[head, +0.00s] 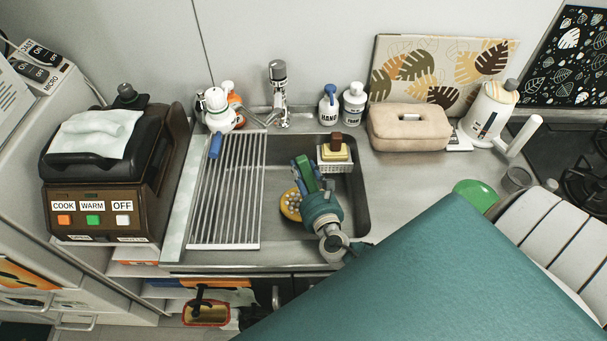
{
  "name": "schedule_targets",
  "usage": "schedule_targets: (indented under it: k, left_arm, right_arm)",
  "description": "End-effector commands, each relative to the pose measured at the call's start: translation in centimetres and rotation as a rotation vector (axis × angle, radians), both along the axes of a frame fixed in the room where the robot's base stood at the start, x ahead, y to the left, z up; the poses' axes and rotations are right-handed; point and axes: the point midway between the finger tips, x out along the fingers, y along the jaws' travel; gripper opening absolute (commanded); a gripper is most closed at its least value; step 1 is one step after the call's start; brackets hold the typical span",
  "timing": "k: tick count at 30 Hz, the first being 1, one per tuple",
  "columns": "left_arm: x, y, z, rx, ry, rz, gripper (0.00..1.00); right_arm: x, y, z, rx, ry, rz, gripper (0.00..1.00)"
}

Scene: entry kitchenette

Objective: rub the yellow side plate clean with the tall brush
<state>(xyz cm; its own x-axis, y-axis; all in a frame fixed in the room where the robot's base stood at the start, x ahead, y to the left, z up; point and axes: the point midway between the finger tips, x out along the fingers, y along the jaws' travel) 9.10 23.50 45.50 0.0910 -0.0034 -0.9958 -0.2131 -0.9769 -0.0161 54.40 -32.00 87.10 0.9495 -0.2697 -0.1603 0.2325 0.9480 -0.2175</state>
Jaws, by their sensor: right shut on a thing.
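My right gripper (312,190) is down in the sink and seen from above, with its teal arm behind it. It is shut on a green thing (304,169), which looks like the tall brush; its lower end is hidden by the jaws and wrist. The yellow side plate (289,207), with pale spots on it, lies in the sink under and left of the gripper, and the wrist covers its right part. I cannot tell whether the brush touches the plate. My left gripper is not in view.
The metal sink (352,205) has a drying rack (225,205) over its left part and a caddy with a sponge (335,155) at its back right. A tap (279,95) and bottles (353,104) stand behind. A green dish (475,195) is on the right counter.

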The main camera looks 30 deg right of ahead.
Motion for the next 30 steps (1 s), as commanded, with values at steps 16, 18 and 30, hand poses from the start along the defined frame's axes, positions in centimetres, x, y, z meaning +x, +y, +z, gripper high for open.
schedule_targets:
  k: [16, 18, 30]
  left_arm:
    - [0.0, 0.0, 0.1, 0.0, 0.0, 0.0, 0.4]
    - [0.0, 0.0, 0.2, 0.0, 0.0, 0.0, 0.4]
    - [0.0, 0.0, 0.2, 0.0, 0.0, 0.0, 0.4]
  right_arm:
    - [-0.5, 0.3, 0.0, 0.001, 0.002, 0.001, 0.0]
    - [-0.8, 0.5, 0.0, 0.0, 0.002, 0.0, 0.0]
    - [-1.5, 0.9, 0.1, 0.0, 0.0, -0.001, 0.0]
